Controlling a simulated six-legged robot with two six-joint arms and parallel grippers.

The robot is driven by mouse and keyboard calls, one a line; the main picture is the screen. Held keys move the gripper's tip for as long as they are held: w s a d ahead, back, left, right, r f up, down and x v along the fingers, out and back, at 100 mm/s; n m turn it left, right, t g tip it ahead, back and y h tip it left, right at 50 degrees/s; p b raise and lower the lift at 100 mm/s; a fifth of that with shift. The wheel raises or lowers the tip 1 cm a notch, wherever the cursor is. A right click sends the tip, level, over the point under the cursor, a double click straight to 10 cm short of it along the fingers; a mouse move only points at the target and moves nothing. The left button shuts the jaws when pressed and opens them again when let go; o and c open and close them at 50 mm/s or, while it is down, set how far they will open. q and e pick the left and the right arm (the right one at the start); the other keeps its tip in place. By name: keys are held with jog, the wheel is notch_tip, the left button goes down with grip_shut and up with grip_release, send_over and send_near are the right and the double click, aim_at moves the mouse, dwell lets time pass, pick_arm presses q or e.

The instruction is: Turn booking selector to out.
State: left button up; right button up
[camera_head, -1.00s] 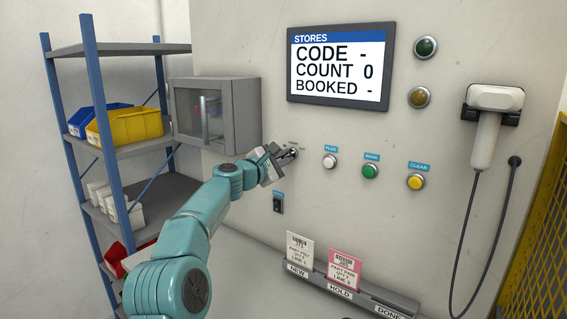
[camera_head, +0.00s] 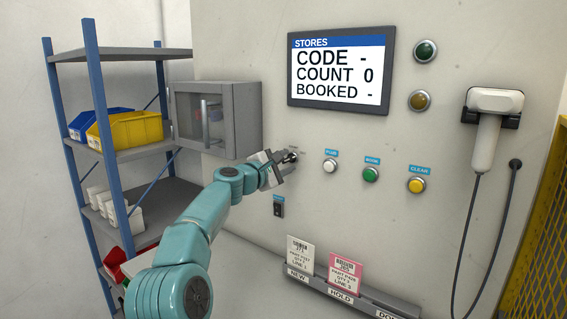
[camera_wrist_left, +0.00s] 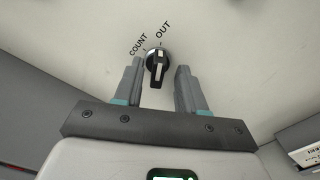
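My left gripper (camera_wrist_left: 160,85) is open, with one finger on each side of the knob and a visible gap to both. In the head view the selector (camera_head: 290,156) shows as a dark knob just beyond the fingertips of my left gripper (camera_head: 284,163). My right gripper is in neither view.
The screen (camera_head: 341,68) reads CODE -, COUNT 0, BOOKED -. White (camera_head: 330,165), green (camera_head: 371,174) and yellow (camera_head: 416,185) buttons lie right of the selector. A black switch (camera_head: 279,205) sits below it. A grey cabinet (camera_head: 237,118) juts out at the upper left.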

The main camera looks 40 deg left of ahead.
pick_arm(q)
jog(key=shift+s+b, duration=0.25)
jog(key=shift+b, duration=0.1)
jog(key=s+d+b, duration=0.1)
jog(key=s+b, duration=0.6)
jog(key=s, duration=0.8)
jog(key=shift+s+d+b, duration=0.35)
jog(key=shift+s+d, duration=0.05)
